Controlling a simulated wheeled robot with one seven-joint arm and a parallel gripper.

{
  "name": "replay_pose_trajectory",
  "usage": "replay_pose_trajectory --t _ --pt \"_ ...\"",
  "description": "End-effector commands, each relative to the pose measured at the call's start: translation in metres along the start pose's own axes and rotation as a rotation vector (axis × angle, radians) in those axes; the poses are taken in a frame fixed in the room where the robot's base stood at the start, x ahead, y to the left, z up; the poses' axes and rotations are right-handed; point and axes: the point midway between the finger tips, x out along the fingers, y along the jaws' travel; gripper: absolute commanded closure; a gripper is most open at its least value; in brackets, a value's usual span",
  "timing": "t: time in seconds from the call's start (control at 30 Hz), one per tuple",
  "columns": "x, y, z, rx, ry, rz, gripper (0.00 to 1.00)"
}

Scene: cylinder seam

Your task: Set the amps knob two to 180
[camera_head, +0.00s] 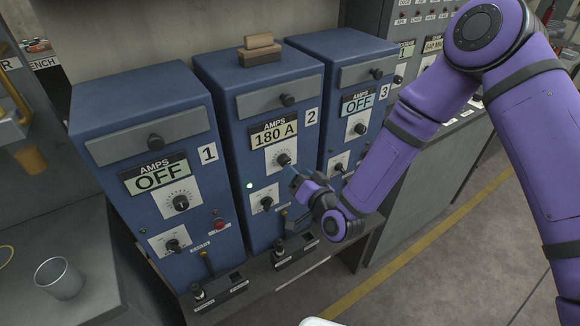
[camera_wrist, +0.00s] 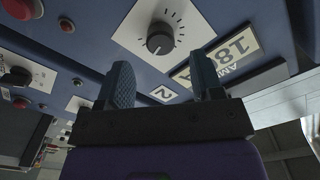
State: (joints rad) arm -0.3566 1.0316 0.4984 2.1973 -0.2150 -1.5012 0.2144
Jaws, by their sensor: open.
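The amps knob two (camera_head: 283,159) is a dark round knob on a white dial plate on the middle blue unit. The display above it (camera_head: 275,135) reads 180 A. In the wrist view the knob (camera_wrist: 160,40) sits beyond my fingertips, its pointer mark visible, with the display (camera_wrist: 232,50) partly hidden by a finger. My gripper (camera_head: 295,181) is just below and right of the knob in the head view. In the wrist view my gripper (camera_wrist: 163,78) is open and empty, and its fingers are apart from the knob.
Blue unit 1 (camera_head: 140,95) and unit 3 (camera_head: 345,70) flank the middle unit, both displays reading OFF. A brown block (camera_head: 259,50) lies on top. A metal cup (camera_head: 58,278) stands at left.

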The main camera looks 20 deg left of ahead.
Motion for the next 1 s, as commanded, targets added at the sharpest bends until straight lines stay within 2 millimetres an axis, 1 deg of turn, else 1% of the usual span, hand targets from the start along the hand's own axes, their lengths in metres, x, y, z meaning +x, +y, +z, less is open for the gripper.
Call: replay_pose_trajectory --t 0.03,0.2,0.3,0.4,0.53,1.0 --pt "-0.01 0.0 0.0 0.0 -0.001 0.001 0.4" --pt "-0.038 0.001 0.0 0.001 -0.001 0.002 0.4" --pt "-0.05 0.001 0.0 0.001 -0.001 0.002 0.4" --pt "-0.056 0.001 0.0 0.001 0.0 0.001 0.4" --pt "-0.059 0.0 0.0 0.001 0.0 0.001 0.4" --pt "-0.059 0.001 -0.002 -0.003 -0.001 0.001 0.4"
